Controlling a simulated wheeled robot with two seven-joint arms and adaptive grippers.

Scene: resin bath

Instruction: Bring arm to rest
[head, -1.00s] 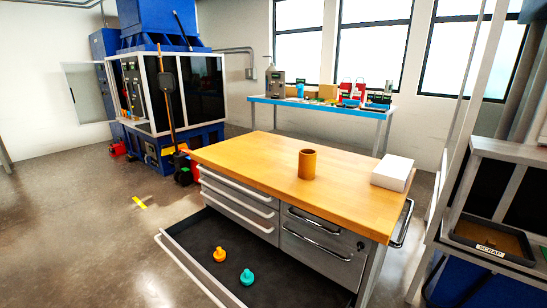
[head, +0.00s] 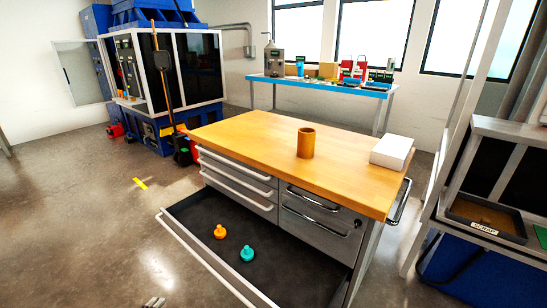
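Only the tip of a grey gripper (head: 153,302), which I take for my left, shows at the bottom edge, left of the middle. It is in front of the open bottom drawer (head: 181,239) and apart from it. The rest of that arm is cut off, and its finger opening is too small to judge. My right gripper is not in view. An orange knob-shaped piece (head: 220,232) and a teal one (head: 247,253) lie in the drawer.
The wood-topped workbench (head: 240,135) carries a brown cylinder (head: 306,142) and a white box (head: 392,151). A scrap tray (head: 487,217) stands at right. A blue machine (head: 150,80) and a back table (head: 320,82) stand behind.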

